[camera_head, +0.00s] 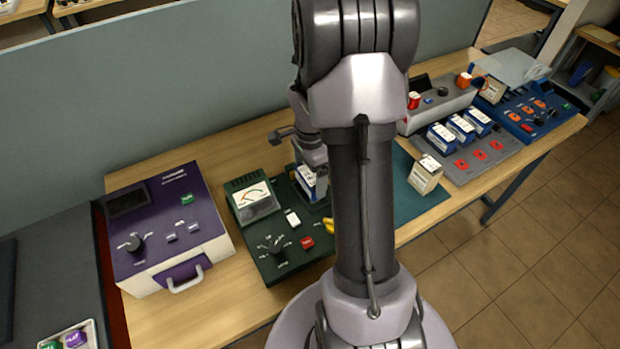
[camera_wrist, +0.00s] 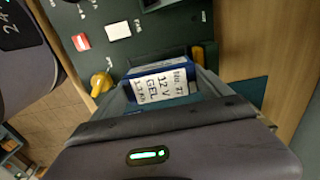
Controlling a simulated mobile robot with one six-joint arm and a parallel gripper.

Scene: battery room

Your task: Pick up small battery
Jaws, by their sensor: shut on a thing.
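A blue-and-white battery (camera_head: 306,181), labelled "12 V" and "GEL", is at the right end of the dark green tester (camera_head: 268,238) with a dial meter. In the wrist view the battery (camera_wrist: 163,84) sits between the fingers of my gripper (camera_wrist: 168,92), which is shut on it. My gripper (camera_head: 312,172) is partly hidden behind my arm in the head view. The battery's lower end is hidden, so I cannot tell if it touches the tester. The wrist view also shows the tester's yellow knob (camera_wrist: 101,83) and red switch (camera_wrist: 81,42).
A purple device (camera_head: 165,225) stands left on the wooden table (camera_head: 150,162). At right, a grey charger (camera_head: 478,160) holds three blue-and-white batteries. A beige battery (camera_head: 425,175) stands on the teal mat (camera_head: 408,204). A grey partition (camera_head: 130,95) runs behind the table.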

